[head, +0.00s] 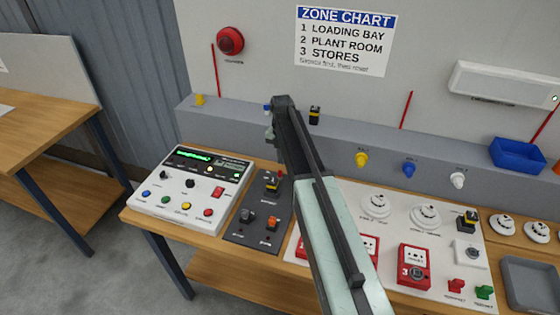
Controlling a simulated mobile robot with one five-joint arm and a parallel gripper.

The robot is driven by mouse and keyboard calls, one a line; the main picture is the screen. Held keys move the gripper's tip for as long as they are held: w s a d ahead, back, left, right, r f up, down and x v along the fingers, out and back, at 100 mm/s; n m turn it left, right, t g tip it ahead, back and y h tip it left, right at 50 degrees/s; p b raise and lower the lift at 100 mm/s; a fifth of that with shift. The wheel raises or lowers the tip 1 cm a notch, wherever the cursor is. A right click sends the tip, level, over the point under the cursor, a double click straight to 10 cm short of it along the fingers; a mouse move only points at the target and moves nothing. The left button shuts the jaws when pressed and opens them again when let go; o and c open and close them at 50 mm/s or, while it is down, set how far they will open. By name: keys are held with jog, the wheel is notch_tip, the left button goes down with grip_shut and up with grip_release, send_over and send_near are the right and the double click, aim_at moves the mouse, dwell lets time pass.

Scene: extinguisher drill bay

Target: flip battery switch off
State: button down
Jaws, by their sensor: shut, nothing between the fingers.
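A dark switch panel (258,238) lies on the wooden bench, right of the white control panel. It carries a black rotary knob (247,215), an orange rocker switch (272,223) and a black-and-yellow switch (272,184) near its top. The small labels are too blurred to read, so I cannot tell which control is the battery switch or how it is set. My arm rises from the bottom of the head view, just right of this panel, and covers part of the bench.
The white control panel (190,193) with buttons stands at the left. Red call points (414,266) and white detectors (376,206) sit on a white board at the right. A grey ledge (340,150) runs behind the bench. A blue bin (517,155) stands at far right.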

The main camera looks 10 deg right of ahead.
jog(key=w+d+r+p, duration=0.2)
jog(key=w+r+p, duration=0.1)
jog(key=r, duration=0.2)
jog(key=shift+w+p, duration=0.2)
jog(key=shift+p, duration=0.2)
jog(key=s+a+f+m+b, duration=0.1)
jog(key=s+m, duration=0.8)
jog(key=s+a+f+m+b, duration=0.2)
jog(key=s+m, duration=0.7)
jog(key=m, duration=0.1)
jog(key=s+a+f+m+b, duration=0.1)
jog(key=s+f+m+b, duration=0.1)
jog(key=s+m, duration=0.7)
jog(key=shift+a+f+m, duration=0.15)
jog(key=shift+a+m, duration=0.2)
jog(key=shift+m, duration=0.05)
jog(key=shift+s+m, duration=0.3)
jog(key=shift+m, duration=0.3)
